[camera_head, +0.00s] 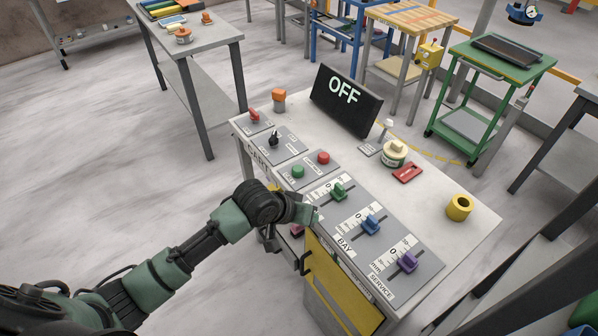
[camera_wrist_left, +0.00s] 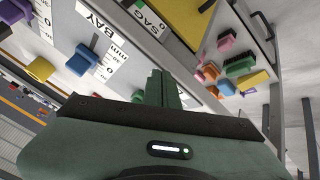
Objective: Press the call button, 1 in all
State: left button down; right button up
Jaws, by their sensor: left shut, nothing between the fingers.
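A green round button (camera_head: 298,172) and a red round button (camera_head: 323,157) sit on a grey panel on the workbench. Their labels are too small to read, so I cannot tell which is the call button. A black display (camera_head: 346,100) behind them reads "OFF". My left gripper (camera_head: 308,213) is at the bench's front edge, below the buttons in the picture and apart from them, beside the green slider. Its fingers (camera_wrist_left: 162,88) are shut and empty in the left wrist view. Neither button shows clearly there. My right gripper is not in view.
Green (camera_head: 339,191), blue (camera_head: 371,224) and purple (camera_head: 407,262) sliders stand right of my gripper. A red switch (camera_head: 254,115) and black knob (camera_head: 274,139) are at the left. A yellow door (camera_head: 340,285) is below.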

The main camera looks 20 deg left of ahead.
aim_at(295, 170)
pick_arm(q)
jog(key=w+a+r, duration=0.1)
jog(key=w+r, duration=0.1)
jog(key=w, duration=0.1)
jog(key=w+a+r+n, duration=0.1)
jog(key=w+r, duration=0.1)
jog(key=w, duration=0.1)
jog(key=w+a+r+n, duration=0.1)
jog(key=w+a+r, duration=0.1)
jog(key=w, duration=0.1)
jog(key=shift+w+a+t, duration=0.1)
jog(key=shift+w+t, duration=0.2)
jog(key=shift+t, duration=0.1)
jog(key=w+a+r+n+t, duration=0.1)
jog(key=w+a+r+n, duration=0.1)
jog(key=w+a+r, duration=0.2)
notch_tip(295, 170, up, 2)
jog(key=shift+w+a+n, duration=0.3)
jog(key=shift+w, duration=0.6)
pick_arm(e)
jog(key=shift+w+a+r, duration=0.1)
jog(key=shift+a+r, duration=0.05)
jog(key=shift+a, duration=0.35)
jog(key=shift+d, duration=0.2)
